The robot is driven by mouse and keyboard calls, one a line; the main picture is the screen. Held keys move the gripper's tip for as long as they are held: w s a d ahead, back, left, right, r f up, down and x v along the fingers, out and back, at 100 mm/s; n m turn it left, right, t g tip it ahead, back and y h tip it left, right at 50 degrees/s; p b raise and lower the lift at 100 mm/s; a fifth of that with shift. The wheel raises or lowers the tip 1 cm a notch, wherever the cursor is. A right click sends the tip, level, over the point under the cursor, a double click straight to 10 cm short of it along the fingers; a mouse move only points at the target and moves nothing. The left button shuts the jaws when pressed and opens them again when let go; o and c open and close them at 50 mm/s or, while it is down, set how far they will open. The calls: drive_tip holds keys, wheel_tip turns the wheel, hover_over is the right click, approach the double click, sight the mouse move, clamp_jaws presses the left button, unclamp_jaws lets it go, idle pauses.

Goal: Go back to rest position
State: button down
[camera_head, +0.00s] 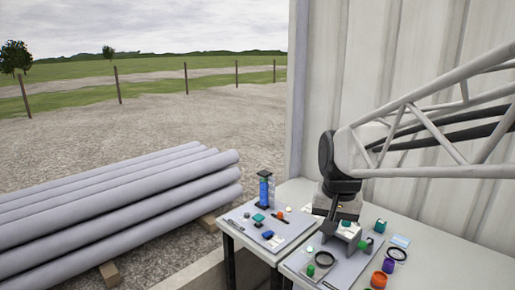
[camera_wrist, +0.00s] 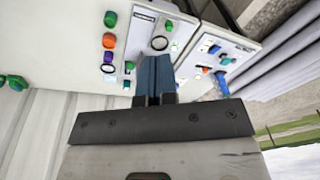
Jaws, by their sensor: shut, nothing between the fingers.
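My gripper (camera_wrist: 154,82) shows in the wrist view with its two dark blue fingers together and nothing between them. In the head view my arm reaches in from the right, and my gripper (camera_head: 333,218) is above the back part of the right table (camera_head: 430,262), close to a grey block-like fixture there. Whether it touches that fixture cannot be told. The fingertips are small and partly lost against the dark parts in the head view.
A grey board (camera_head: 322,268) holds a black ring and small coloured parts. An orange cylinder (camera_head: 379,279) and a purple one (camera_head: 388,265) stand beside it. The left table carries a blue column (camera_head: 264,190). A corrugated wall rises behind; grey pipes (camera_head: 120,205) lie left.

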drive_tip(key=s+d+f+n, duration=0.1)
drive_tip(key=s+f, duration=0.1)
drive_tip(key=s, duration=0.7)
drive_tip(key=s+d+f+n+t, duration=0.1)
drive_tip(key=s, duration=0.7)
drive_tip(key=shift+s+f+n+h, duration=0.3)
drive_tip(key=shift+s+f, duration=0.05)
drive_tip(key=c, duration=1.8)
unclamp_jaws()
drive_tip(key=shift+d, duration=0.1)
